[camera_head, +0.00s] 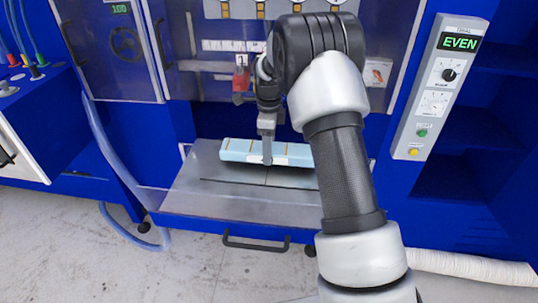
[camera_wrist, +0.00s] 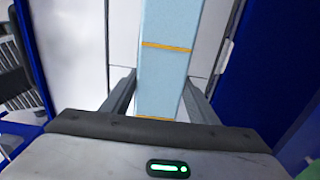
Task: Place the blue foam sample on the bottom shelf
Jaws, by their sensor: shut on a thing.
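The blue foam sample (camera_head: 238,150) is a long pale-blue bar with thin yellow stripes. It lies crosswise over the metal tray (camera_head: 215,205) at the front of the machine; whether it touches the tray is hard to tell. My gripper (camera_head: 267,155) comes down on it from above, near its middle. In the wrist view the foam sample (camera_wrist: 163,70) runs up the picture between the two fingers of my gripper (camera_wrist: 160,100), which are shut on it. My arm hides part of its right end. Blue shelf compartments (camera_head: 470,130) stand at the right; the lowest is dark.
A control panel (camera_head: 440,90) reading EVEN stands between the machine and the shelves. Grey metal doors (camera_head: 110,50) are at upper left. A black handle (camera_head: 255,243) sticks out below the tray.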

